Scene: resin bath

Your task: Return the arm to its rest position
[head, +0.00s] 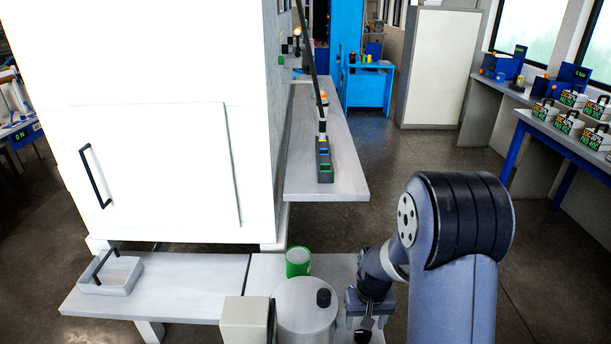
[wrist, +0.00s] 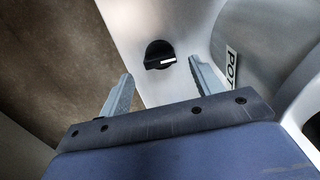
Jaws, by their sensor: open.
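My gripper (head: 365,328) is at the right end of the front bench, just right of the grey pot (head: 306,312). In the wrist view my gripper (wrist: 160,85) has its two grey fingers spread apart. A black dial knob (wrist: 159,54) with a white mark shows beyond and between the fingertips, on a pale surface. I see no contact between the fingers and the knob. The pot's curved side, with a "POT" label (wrist: 232,68), is right of the fingers. My arm bends up and over at the right of the head view.
A green can (head: 298,262) stands behind the pot, and a beige box (head: 245,318) at its left. A grey tray (head: 112,278) with a black handle is on the bench's left. A white cabinet (head: 160,150) rises behind. Floor at the right is open.

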